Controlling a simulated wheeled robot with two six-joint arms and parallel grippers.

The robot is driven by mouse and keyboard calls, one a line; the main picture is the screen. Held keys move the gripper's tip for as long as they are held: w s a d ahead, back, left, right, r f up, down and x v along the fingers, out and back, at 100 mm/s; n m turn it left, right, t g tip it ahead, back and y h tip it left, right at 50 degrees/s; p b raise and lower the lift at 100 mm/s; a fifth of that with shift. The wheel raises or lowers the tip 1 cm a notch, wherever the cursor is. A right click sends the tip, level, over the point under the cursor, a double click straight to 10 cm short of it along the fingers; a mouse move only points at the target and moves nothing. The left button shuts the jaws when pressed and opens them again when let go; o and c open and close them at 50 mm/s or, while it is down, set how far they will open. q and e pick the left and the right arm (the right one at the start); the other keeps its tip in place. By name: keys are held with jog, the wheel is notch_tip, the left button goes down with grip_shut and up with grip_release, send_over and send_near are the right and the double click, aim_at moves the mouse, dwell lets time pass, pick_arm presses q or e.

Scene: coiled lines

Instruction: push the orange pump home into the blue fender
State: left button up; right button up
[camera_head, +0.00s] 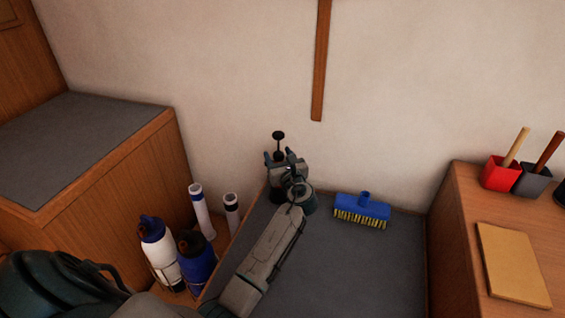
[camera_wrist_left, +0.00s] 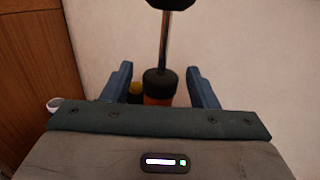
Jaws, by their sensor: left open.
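The pump stands upright behind my left gripper (camera_head: 279,160). In the head view its black knob (camera_head: 278,135) and rod rise above the jaws, and its body is hidden. In the left wrist view the orange pump (camera_wrist_left: 158,99) shows a black collar, a steel rod and a black knob. My left gripper (camera_wrist_left: 158,70) is open, with one blue finger on each side of the pump and gaps between. A blue fender (camera_head: 199,262) with a dark top stands at lower left, away from the gripper. Whether the pump sits in anything is hidden. My right gripper is not in view.
A white fender with a blue top (camera_head: 160,250) and two white tubes (camera_head: 201,212) stand by the blue fender. A blue brush (camera_head: 362,209) lies on the grey surface (camera_head: 375,265). Red (camera_head: 497,174) and grey cups stand at right. A yellow-black thing (camera_wrist_left: 135,91) is beside the pump.

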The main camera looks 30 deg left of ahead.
pick_arm(q)
jog(key=shift+w+a, duration=0.15)
jog(key=c, duration=0.9)
jog(key=o, duration=0.3)
jog(key=c, duration=0.5)
jog(key=shift+r, duration=0.1)
